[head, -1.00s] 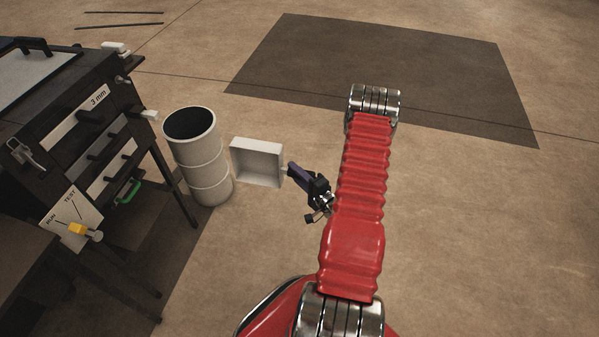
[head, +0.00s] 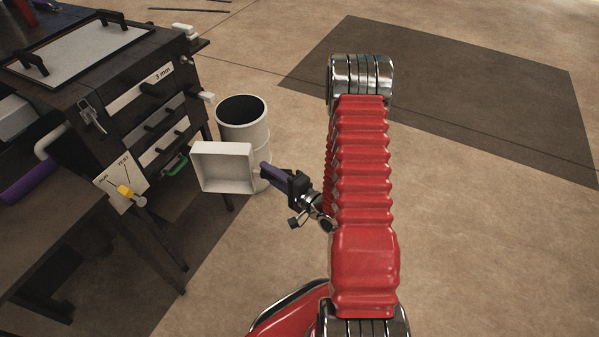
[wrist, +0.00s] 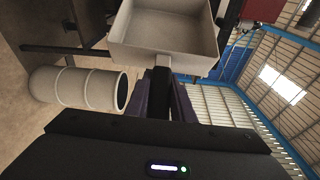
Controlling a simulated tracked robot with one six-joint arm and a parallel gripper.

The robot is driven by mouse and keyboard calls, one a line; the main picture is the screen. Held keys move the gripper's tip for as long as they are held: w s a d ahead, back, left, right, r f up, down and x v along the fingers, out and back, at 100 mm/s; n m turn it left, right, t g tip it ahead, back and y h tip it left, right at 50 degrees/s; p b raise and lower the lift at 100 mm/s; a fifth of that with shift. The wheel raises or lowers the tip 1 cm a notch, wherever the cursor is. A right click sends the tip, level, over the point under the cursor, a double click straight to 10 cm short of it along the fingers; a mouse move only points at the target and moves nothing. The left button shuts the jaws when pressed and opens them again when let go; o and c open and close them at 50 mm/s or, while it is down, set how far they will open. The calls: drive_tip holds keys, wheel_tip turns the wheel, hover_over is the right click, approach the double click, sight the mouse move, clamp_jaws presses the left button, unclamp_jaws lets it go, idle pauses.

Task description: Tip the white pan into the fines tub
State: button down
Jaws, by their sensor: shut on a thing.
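The white pan (head: 224,168) is a shallow square tray, tilted up on its side with its open face toward the head camera. No contents show in it. My gripper (head: 268,172) is shut on the pan's handle at its right side. In the wrist view the pan (wrist: 165,30) is at the top, with its handle running down between the purple fingers (wrist: 165,92). A tall white drum, which looks like the fines tub (head: 243,122), stands on the floor behind the pan. The pan hides part of its wall. The tub also shows in the wrist view (wrist: 85,88), its dark mouth facing right.
The dark sieve machine (head: 150,95), marked 3 mm, stands left of the tub. Its run/test plate (head: 122,185) has a yellow-knobbed lever. A green handle (head: 175,166) sits low on it. Open floor (head: 480,220) lies to the right.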

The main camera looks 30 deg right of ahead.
drive_tip(key=a+r+n+g+y, duration=0.1)
drive_tip(key=a+r+n+y, duration=0.1)
drive_tip(key=a, duration=1)
wheel_tip(320, 180, up, 2)
drive_tip(key=shift+w+a+r+n+g+y, duration=0.15)
drive_tip(key=shift+w+r+n+g+y, duration=0.15)
drive_tip(key=shift+y, duration=0.6)
drive_tip(key=shift+a+f, duration=0.1)
